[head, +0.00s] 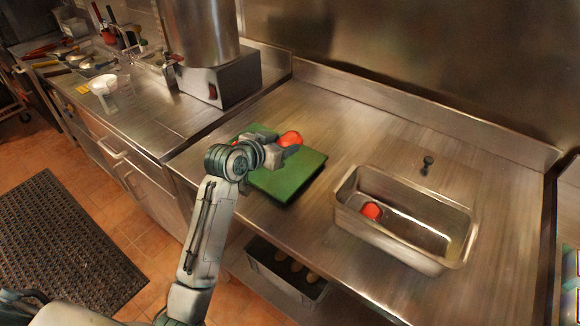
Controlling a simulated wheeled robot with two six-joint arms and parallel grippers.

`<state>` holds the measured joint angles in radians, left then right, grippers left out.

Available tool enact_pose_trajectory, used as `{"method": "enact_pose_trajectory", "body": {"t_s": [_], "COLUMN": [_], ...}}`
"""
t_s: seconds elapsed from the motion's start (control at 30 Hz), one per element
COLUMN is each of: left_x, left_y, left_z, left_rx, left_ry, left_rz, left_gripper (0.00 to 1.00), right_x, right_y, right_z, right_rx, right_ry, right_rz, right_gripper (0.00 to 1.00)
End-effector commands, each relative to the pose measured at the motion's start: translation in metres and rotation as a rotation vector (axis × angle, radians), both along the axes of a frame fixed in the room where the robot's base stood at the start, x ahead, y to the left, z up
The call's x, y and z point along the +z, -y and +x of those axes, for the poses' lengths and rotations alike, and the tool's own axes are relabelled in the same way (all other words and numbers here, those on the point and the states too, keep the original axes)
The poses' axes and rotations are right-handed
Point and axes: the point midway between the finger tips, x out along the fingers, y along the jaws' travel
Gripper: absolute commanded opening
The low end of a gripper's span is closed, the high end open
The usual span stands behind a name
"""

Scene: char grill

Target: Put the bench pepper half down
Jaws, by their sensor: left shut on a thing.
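My left gripper (285,152) is over the green cutting board (290,181) on the steel bench. It is shut on a red pepper half (290,138), which shows at the far side of the fingers. The fingers hide part of the pepper half, and I cannot tell whether it touches the board. Another red piece (371,211) lies inside the steel pan (411,238), near its left end. My right gripper is not in view.
A steel cylinder on a boxy base (222,80) stands at the back left. Utensils and a white cup (104,85) are on the left counter. A dark bin (284,272) sits below the bench.

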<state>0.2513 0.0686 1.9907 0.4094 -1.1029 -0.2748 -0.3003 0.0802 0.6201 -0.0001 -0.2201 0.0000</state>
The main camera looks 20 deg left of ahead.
Motion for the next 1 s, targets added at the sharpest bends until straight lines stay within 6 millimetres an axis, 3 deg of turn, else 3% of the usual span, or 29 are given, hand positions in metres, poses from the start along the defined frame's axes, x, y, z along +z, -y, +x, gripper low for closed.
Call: {"method": "enact_pose_trajectory", "body": {"t_s": [0.37, 1.0], "left_x": [-0.004, -0.089], "left_y": [0.0, 0.0], "left_z": [0.002, 0.002], "left_rx": [-0.008, -0.007], "left_ry": [-0.003, -0.003], "left_rz": [-0.001, -0.001], "left_gripper": [0.28, 0.28], "right_x": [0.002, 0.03], "right_y": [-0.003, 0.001], "right_z": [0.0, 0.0], "right_rx": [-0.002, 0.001], "right_ry": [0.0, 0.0], "right_rz": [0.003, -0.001], "right_gripper": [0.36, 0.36]}}
